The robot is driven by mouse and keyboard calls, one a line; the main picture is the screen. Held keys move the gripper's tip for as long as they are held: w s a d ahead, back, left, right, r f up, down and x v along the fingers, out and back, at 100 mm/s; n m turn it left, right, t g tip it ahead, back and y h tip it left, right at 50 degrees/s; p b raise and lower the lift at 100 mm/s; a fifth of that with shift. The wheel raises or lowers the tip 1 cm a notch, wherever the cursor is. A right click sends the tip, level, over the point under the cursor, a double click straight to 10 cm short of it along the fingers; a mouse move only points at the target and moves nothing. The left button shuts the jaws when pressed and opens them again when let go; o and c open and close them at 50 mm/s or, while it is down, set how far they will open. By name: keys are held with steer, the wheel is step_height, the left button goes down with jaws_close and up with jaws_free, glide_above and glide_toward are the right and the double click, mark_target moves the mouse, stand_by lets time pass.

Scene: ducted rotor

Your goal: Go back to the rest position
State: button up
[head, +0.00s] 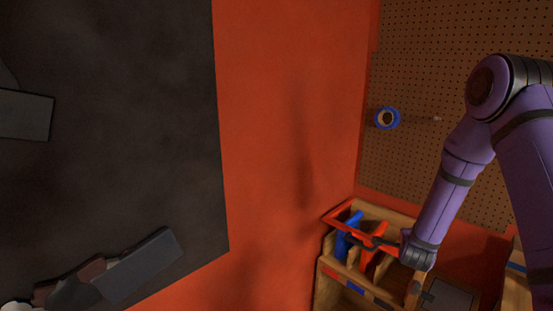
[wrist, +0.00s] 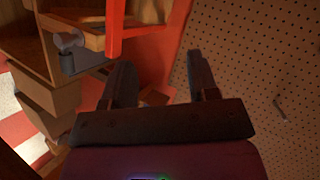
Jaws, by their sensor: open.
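My gripper (wrist: 162,72) is open in the wrist view, its two dark fingers apart with nothing between them. In the head view my purple arm reaches down from the right. The gripper (head: 376,243) there is small and dark, over or in front of the wooden rack (head: 398,214); I cannot tell whether it touches it. In the wrist view a red bar (wrist: 116,28) passes close to the left finger.
The rack holds blue (head: 341,246) and red (head: 371,258) pieces. A perforated board (head: 420,70) carries a blue ring-shaped roll (head: 387,118); it also fills the right of the wrist view (wrist: 270,60). A dark panel (head: 110,120) lies left. The red surface (head: 290,90) between is clear.

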steer(key=s+a+r+n+g+y, duration=0.15)
steer(key=s+a+r+n, duration=0.3)
steer(key=r, duration=0.75)
steer(key=s+a+r+n+g+y, duration=0.1)
steer(key=s+a+r+n+y, duration=0.35)
steer(key=r, duration=0.75)
steer(key=s+r+n+g, duration=0.1)
steer(key=s+r+n, duration=0.2)
steer(key=s, duration=0.6)
steer(key=s+a+r+n+g, duration=0.1)
steer(key=s+r+n, duration=0.2)
steer(key=s, duration=0.7)
steer(key=s+a+r+n+g, duration=0.1)
steer(key=s+r+n, duration=0.2)
steer(key=s, duration=0.7)
steer(key=shift+s+r+n+g+h, duration=0.3)
steer(key=shift+r+n+g, duration=0.1)
steer(key=shift+n, duration=0.6)
